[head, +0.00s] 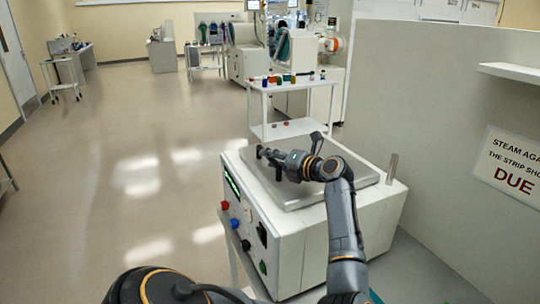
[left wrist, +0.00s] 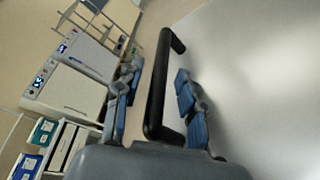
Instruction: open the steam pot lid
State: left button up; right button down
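The steam pot is a white box (head: 310,235) with a flat grey metal lid (head: 310,196) on top. The lid lies flat and looks closed. A black bar handle (left wrist: 163,90) stands out beside the pale lid surface (left wrist: 265,90) in the left wrist view. My left gripper (head: 264,154) is over the left part of the lid, and its wrist hides some of it. In the left wrist view its two fingers (left wrist: 158,98) are spread on either side of the handle, with gaps showing on both sides. My right gripper is not in view.
The front panel has a green display (head: 231,183), a red button (head: 225,205) and blue and black knobs. A grey partition (head: 440,120) with a steam sign (head: 510,165) stands at right. A white cart (head: 292,86) with small items stands behind.

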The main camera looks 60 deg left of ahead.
pick_arm(q)
jog(key=shift+s+a+f, duration=0.1)
jog(key=shift+a+f, duration=0.05)
jog(key=shift+a, duration=0.35)
grip_shut()
